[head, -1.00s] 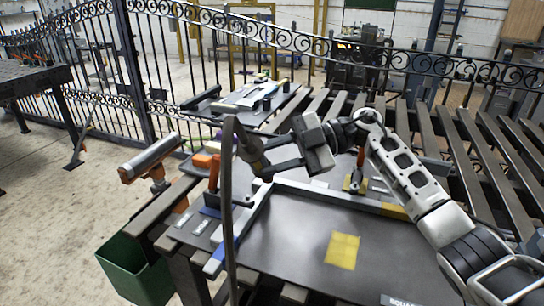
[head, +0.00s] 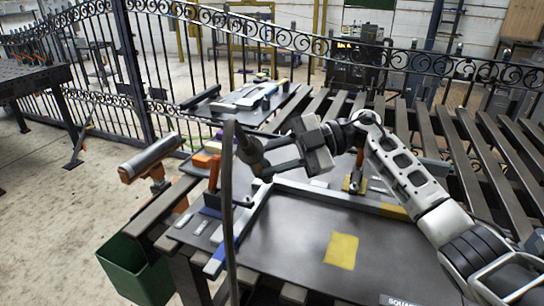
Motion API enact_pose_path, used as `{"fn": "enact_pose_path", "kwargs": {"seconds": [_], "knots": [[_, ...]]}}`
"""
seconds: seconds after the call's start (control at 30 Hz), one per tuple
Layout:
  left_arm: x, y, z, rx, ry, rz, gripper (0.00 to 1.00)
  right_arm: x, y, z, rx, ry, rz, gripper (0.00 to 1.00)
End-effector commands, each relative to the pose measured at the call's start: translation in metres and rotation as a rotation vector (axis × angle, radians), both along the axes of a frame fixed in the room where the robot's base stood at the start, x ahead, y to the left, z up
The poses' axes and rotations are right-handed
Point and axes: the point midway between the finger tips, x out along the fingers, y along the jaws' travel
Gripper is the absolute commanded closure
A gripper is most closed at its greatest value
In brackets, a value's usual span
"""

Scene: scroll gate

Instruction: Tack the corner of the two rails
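Two light grey rails meet at a corner on the dark table. The long rail (head: 325,194) runs right to a yellow end; the short rail (head: 248,212) runs toward me to a blue end. My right gripper (head: 262,158) comes in from the right, above the corner. Its fingers are around a dark torch (head: 249,150), whose dark cable (head: 228,200) hangs down across the view. The torch's tip and any contact with the rails cannot be made out. My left gripper is not in view.
An orange-handled clamp (head: 208,164) stands left of the corner, and another clamp (head: 357,172) stands behind the long rail. A yellow patch (head: 341,250) marks the tabletop (head: 295,235). A green bin (head: 135,268) hangs at the left. Dark slats lie behind.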

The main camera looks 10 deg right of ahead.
Motion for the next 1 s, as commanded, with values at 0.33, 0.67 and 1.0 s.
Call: {"fn": "enact_pose_path", "kwargs": {"seconds": [0.33,0.67,1.0], "knots": [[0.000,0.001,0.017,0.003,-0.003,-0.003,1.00,-0.006,0.002,0.013,0.003,-0.003,-0.001,1.00],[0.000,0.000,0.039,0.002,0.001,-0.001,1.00,-0.020,0.007,0.027,0.001,-0.003,0.001,1.00],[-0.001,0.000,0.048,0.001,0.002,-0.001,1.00,-0.037,0.012,0.043,0.003,-0.005,0.000,1.00]]}}
